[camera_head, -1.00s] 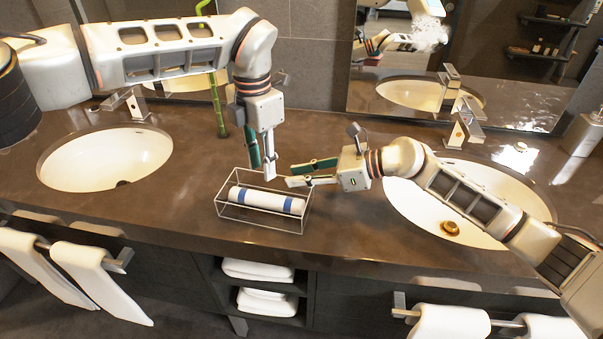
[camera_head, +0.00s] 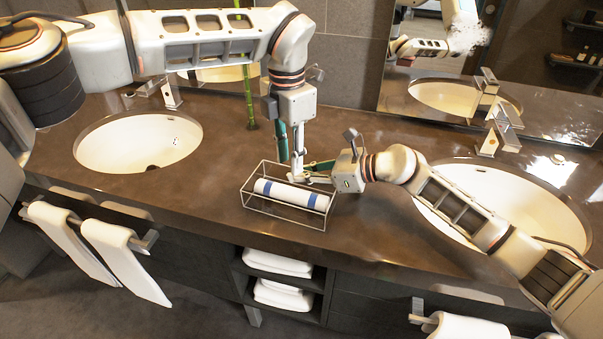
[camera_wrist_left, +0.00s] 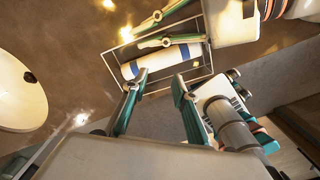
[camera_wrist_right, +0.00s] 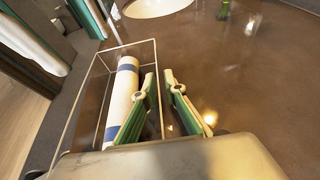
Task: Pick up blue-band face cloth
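The blue-band face cloth (camera_head: 290,194) is a white roll with two blue bands. It lies lengthwise in a wire basket (camera_head: 284,222) on the counter; it also shows in the left wrist view (camera_wrist_left: 152,65) and the right wrist view (camera_wrist_right: 122,100). My left gripper (camera_head: 297,172) points down at the basket's back side. Its fingers are apart and empty in the left wrist view (camera_wrist_left: 155,88), near the roll. My right gripper (camera_head: 300,174) reaches in from the right over the basket's back right part. Its fingers (camera_wrist_right: 160,76) are apart and empty, beside the roll.
A left sink (camera_head: 140,143) and a right sink (camera_head: 505,205) flank the basket. A green bamboo stalk (camera_head: 250,100) stands behind. The two grippers are very close together. Towels (camera_head: 125,255) hang at the front, and folded towels (camera_head: 280,292) lie on shelves below.

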